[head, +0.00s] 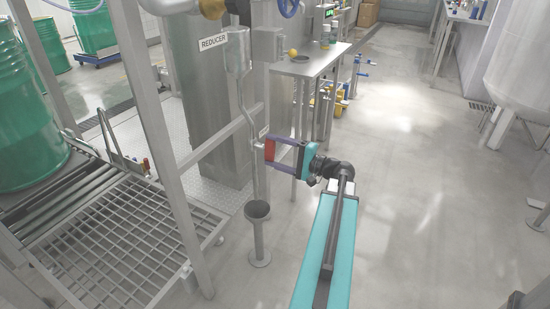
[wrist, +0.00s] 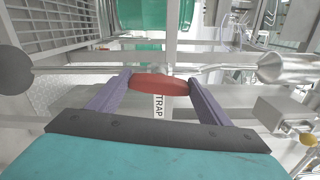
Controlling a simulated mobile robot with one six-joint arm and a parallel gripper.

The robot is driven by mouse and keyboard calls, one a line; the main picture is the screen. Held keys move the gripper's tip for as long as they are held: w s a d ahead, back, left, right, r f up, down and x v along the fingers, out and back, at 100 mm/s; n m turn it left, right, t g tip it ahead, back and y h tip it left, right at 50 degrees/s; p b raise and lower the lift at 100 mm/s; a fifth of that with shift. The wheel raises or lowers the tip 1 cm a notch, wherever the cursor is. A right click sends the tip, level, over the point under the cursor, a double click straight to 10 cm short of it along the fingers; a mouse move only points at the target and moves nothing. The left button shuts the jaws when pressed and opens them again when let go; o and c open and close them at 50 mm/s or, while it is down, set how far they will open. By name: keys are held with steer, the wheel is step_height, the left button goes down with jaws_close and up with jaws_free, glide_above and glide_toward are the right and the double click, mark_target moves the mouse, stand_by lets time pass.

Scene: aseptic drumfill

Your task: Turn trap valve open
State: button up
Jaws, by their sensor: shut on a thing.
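The trap valve's red handle (wrist: 160,84) sits between the two purple fingers of my gripper (wrist: 159,86) in the wrist view. The handle lies across the picture, against the thin steel pipe behind it. A white label reading TRAP (wrist: 158,106) shows just below the handle. In the head view my gripper (head: 272,152) reaches left to the vertical steel pipe, with the red handle (head: 269,149) between its fingertips. The gripper is shut on the handle. The valve body is mostly hidden behind the handle and fingers.
A grey funnel on a stand (head: 258,211) is below the valve. A pipe labelled REDUCER (head: 213,42) rises above. A steel side table (head: 312,62) stands behind. A metal grating (head: 110,240) and green drum (head: 25,125) are at left.

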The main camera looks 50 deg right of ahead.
steer(key=shift+d+f+n+b, duration=0.1)
steer(key=shift+f+n+b, duration=0.05)
steer(key=shift+n+b, duration=0.5)
steer(key=shift+n, duration=0.25)
steer(key=o, duration=1)
steer(key=shift+o, duration=0.3)
steer(key=shift+s, duration=0.15)
steer(key=p+v, duration=0.1)
steer(key=v, duration=1.2)
steer(key=shift+s, duration=0.35)
steer(key=shift+p, duration=0.3)
